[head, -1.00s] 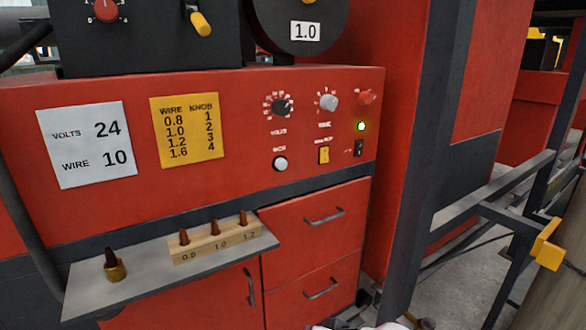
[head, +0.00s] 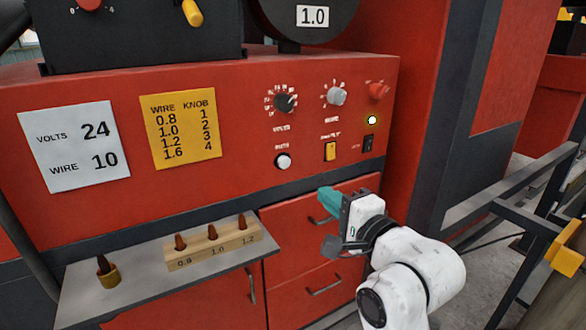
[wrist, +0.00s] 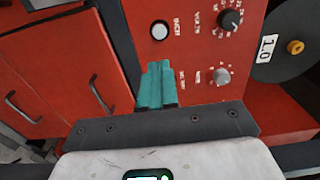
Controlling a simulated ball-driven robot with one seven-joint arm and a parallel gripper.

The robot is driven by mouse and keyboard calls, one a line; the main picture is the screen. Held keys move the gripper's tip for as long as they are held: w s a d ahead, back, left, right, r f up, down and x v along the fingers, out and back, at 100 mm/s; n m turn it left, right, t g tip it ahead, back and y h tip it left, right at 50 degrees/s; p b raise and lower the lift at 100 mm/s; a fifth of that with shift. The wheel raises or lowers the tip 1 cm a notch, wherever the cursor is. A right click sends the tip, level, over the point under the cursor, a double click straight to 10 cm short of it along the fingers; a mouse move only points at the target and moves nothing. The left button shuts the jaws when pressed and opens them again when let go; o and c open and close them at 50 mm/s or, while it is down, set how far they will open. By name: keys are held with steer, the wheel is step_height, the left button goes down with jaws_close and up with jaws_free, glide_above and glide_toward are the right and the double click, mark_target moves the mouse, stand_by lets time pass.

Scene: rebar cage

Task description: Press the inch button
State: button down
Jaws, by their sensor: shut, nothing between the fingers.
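The inch button (head: 283,161) is a round white button on the red machine panel, below the volts knob. It also shows in the wrist view (wrist: 159,30), above my fingertips, with its "INCH" label beside it. My gripper (head: 326,190) has teal fingers and is in front of the upper drawer, below and to the right of the button in the head view. In the wrist view my gripper (wrist: 157,68) has its fingers together with nothing between them. A gap shows between the fingertips and the button in both pictures, and nothing hides the button.
The panel also bears a volts knob (head: 286,103), a grey knob (head: 336,96), a yellow switch (head: 330,151), a black switch (head: 368,143) and a red knob (head: 378,90). A shelf (head: 150,292) with a wooden tip block (head: 212,245) juts out at lower left.

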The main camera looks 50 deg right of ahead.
steer(key=shift+w+f, duration=0.1)
steer(key=b, duration=0.2)
glide_toward(286, 163)
steer(key=x, duration=0.5)
steer(key=shift+x, duration=0.95)
